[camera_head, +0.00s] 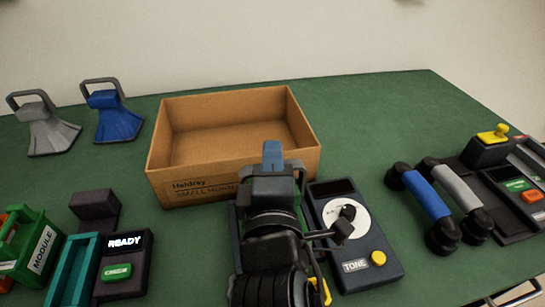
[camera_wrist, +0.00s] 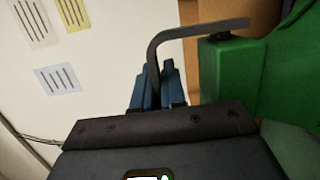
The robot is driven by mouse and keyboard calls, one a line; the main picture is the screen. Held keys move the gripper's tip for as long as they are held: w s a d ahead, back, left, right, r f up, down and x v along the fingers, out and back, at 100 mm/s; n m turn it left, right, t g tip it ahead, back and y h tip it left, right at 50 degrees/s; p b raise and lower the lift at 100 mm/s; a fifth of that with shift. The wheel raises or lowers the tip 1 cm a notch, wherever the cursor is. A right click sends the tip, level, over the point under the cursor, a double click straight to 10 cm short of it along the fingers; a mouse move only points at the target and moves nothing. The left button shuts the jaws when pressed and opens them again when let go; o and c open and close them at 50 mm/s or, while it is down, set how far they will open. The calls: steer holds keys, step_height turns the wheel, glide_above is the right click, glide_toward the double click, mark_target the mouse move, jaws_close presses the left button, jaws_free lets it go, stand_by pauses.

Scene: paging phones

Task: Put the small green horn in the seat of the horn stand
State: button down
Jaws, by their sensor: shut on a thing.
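My gripper (camera_head: 272,150) is in the middle of the head view, in front of the cardboard box, with its blue fingertips upright. In the wrist view, the blue fingers (camera_wrist: 152,88) are shut on the dark bent handle of the small green horn (camera_wrist: 240,80). The horn's green body fills the right side of that view. In the head view my arm hides most of the horn. A dark unit marked TONE (camera_head: 372,244) stands just right of my arm, with a white disc and a yellow knob. It may belong to the horn stand; its left part and the seat are hidden behind my arm.
The cardboard box (camera_head: 164,180) looks empty. A grey horn (camera_head: 52,134) and a blue horn (camera_head: 118,122) stand at the back left. A READY unit (camera_head: 125,265) and a green module (camera_head: 35,245) are front left. Handsets (camera_head: 428,197) lie right. The back-right table is clear.

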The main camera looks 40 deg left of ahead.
steer(key=shift+f, duration=0.15)
steer(key=c, duration=1.2)
jaws_free()
